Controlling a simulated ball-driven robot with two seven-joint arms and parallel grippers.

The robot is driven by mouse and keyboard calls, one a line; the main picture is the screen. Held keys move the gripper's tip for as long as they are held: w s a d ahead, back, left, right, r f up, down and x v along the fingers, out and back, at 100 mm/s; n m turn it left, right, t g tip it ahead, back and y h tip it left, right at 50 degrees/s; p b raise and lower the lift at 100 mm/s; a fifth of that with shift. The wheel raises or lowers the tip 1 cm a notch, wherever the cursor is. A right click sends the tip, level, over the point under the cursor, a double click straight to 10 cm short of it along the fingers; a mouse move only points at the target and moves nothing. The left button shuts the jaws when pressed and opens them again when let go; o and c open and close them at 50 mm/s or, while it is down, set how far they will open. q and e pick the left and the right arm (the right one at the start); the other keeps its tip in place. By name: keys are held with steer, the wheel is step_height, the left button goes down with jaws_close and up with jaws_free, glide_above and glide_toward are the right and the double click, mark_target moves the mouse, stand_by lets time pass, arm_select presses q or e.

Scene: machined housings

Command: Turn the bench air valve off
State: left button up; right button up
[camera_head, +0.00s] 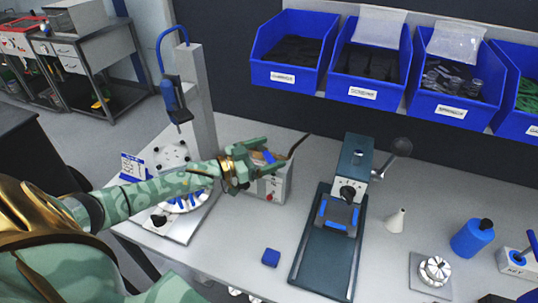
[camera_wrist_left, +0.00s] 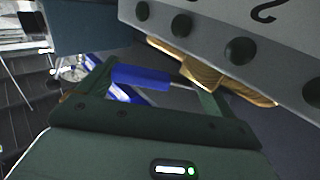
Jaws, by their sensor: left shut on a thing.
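The air valve looks like a brass body (camera_wrist_left: 205,72) with a blue lever (camera_wrist_left: 140,77) on a thin metal stem, seen in the left wrist view. My left gripper (camera_wrist_left: 150,90) is shut on the blue lever, which lies between its fingers. In the head view, my left gripper (camera_head: 270,157) is at the top of a small grey box, and a bit of the blue lever (camera_head: 266,156) shows between its green fingers. The gripper hides most of the valve there, so the lever's exact angle is hard to tell. My right gripper is not in view.
The grey box (camera_head: 276,190) stands close under my left gripper. A dark green fixture (camera_head: 325,255) with a ball-ended lever (camera_head: 401,147) stands to its right. A blue block (camera_head: 271,257) lies in front. Blue bins (camera_head: 290,78) line the shelf behind.

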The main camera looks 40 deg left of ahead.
arm_select(q)
steer(key=shift+s+a+f+m+g+h+b, duration=0.1)
steer(key=shift+s+m+g+h+b, duration=0.1)
steer(key=shift+m+g+h+b, duration=0.35)
steer(key=shift+s+f+m+g+h+b, duration=0.1)
steer(key=shift+s+m+g+h+b, duration=0.1)
steer(key=shift+m+g+h+b, duration=0.4)
steer(key=shift+h, duration=0.25)
steer(key=o, duration=1.1)
steer(key=shift+r, duration=0.1)
steer(key=shift+w+r, duration=0.1)
steer(key=shift+r, duration=0.15)
step_height(320, 180, up, 2)
steer(key=shift+r+p, duration=0.25)
steer(key=shift+p, duration=0.3)
steer(key=s+d+r+p, duration=0.5)
steer(key=s+d+r, duration=0.3)
steer(key=s+r, duration=0.2)
steer(key=shift+s, duration=0.8)
